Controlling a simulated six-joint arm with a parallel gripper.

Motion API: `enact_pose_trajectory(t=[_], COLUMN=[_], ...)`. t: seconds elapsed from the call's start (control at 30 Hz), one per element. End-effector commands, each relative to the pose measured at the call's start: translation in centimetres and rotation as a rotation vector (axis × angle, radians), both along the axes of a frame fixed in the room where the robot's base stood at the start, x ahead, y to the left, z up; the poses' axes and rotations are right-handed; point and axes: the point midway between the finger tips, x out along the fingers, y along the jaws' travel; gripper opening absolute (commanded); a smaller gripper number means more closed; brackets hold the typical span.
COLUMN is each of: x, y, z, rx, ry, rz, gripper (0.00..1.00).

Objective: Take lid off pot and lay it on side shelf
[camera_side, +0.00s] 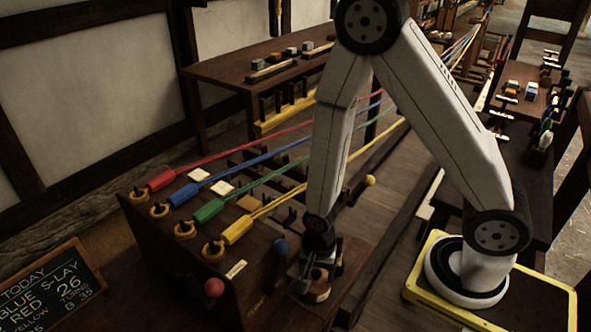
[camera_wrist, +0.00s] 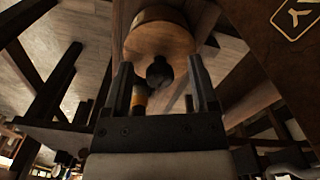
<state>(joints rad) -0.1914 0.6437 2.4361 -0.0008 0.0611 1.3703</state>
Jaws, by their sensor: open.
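A round wooden lid (camera_wrist: 160,38) with a dark knob (camera_wrist: 160,72) fills the upper middle of the wrist view. My gripper (camera_wrist: 160,62) is open, with one finger on each side of the knob and a gap showing on both sides. In the side view my gripper (camera_side: 318,262) points down just above the small round pot (camera_side: 312,291), which is partly hidden by the fingers. The lid appears to be on the pot. A flat wooden surface (camera_side: 352,258) lies beside and behind the pot; I cannot tell if it is the side shelf.
A dark bench (camera_side: 180,255) with red, blue, green and yellow ropes stands left of the pot. A chalkboard (camera_side: 48,288) stands at lower left.

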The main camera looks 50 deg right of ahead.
Motion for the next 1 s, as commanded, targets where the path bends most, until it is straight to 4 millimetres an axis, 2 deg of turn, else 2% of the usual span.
enact_pose_trajectory(t=[0.23, 0.47, 0.5, 1.0], x=[-0.01, -0.01, -0.01, 0.0], y=[0.0, 0.0, 0.0, 0.0], z=[0.02, 0.02, 0.02, 0.43], rx=[0.0, 0.0, 0.0, 0.0], ry=[0.0, 0.0, 0.0, 0.001], rz=[0.0, 0.0, 0.0, 0.0], gripper=[0.75, 0.02, 0.0, 0.0])
